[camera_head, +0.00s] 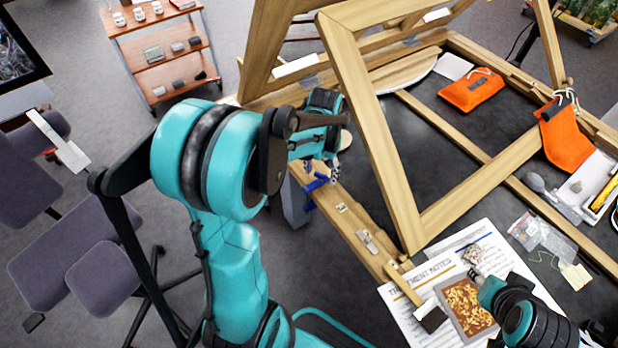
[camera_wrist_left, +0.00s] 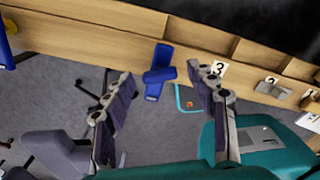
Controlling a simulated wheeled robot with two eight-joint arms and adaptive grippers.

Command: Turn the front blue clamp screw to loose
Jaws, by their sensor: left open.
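A blue clamp screw (camera_wrist_left: 158,74) with a crossbar handle shows in the left wrist view, at the edge of the wooden frame beside the label 3. It also shows in the head view (camera_head: 315,184), partly hidden by my left gripper. My left gripper (camera_head: 323,168) is open over the clamp. In the wrist view its two fingers stand on either side of the blue handle, with visible gaps. I cannot tell how far the fingers are above it. A second blue clamp (camera_wrist_left: 5,48) is at the left edge there. My right gripper (camera_head: 474,274) is at lower right; its fingers are unclear.
The wooden easel frame (camera_head: 375,130) rises right of my left gripper. A notes sheet (camera_head: 408,318) and a tray of gilt fragments (camera_head: 466,308) lie near my right gripper. Orange pouches (camera_head: 472,90) lie farther back. Grey chairs (camera_head: 75,240) stand at left.

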